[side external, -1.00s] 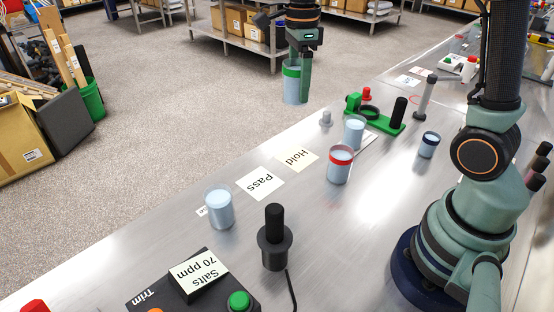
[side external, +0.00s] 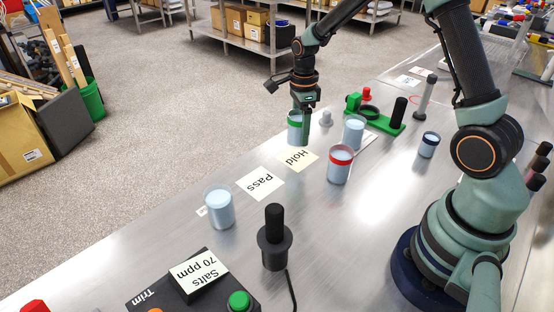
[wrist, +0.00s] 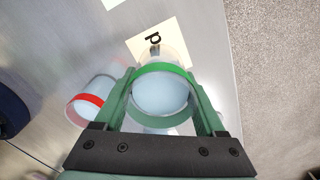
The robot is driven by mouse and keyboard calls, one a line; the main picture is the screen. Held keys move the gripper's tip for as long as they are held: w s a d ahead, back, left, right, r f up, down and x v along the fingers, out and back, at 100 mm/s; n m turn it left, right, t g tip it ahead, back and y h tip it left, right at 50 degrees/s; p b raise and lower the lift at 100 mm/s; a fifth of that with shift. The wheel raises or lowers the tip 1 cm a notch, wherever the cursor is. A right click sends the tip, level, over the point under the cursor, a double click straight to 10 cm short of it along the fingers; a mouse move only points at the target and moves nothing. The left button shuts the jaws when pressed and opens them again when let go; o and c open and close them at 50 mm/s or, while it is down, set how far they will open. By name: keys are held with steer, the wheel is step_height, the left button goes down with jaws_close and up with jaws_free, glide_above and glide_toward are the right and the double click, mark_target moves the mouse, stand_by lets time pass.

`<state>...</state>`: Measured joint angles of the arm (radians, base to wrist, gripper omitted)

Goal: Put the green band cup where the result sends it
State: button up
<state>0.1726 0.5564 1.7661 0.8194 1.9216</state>
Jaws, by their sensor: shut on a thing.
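The green band cup (side external: 295,130) is clear with pale blue liquid and stands upright between the fingers of my gripper (side external: 302,132), which is shut on it. In the side view it is over the far edge of the cream Hold card (side external: 297,159); its height above the bench is hard to tell. In the wrist view the green band cup (wrist: 163,95) covers much of the Hold card (wrist: 172,40). A white Pass card (side external: 260,183) lies beside the Hold card. The meter display (side external: 199,272) reads "Salts 70 ppm".
A red band cup (side external: 340,165) stands close right of the Hold card, with a plain cup (side external: 354,132) behind it. Another cup (side external: 219,208) stands left of the Pass card. A dark blue band cup (side external: 428,146), a black probe (side external: 274,240) and a green stand (side external: 382,122) are also on the bench.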

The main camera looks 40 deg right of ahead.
steer(key=shift+f, duration=2.45)
steer(key=shift+f, duration=0.15)
steer(key=o, duration=1.4)
step_height(320, 180, up, 12)
step_height(320, 180, up, 8)
steer(key=n+t, duration=0.2)
steer(key=n, duration=0.8)
glide_above(299, 143)
steer(key=s+a, duration=0.1)
steer(key=s, duration=0.2)
steer(key=shift+s+a+r+n+t, duration=0.6)
steer(key=shift+s+n, duration=0.95)
steer(key=shift+n, duration=0.8)
steer(key=shift+s+a+r+n+t, duration=0.65)
steer(key=shift+s+n, duration=0.9)
steer(key=shift+n, duration=0.75)
steer(key=shift+s+a+r+n+t, duration=0.6)
steer(key=shift+s+n, duration=0.95)
steer(key=shift+n, duration=0.8)
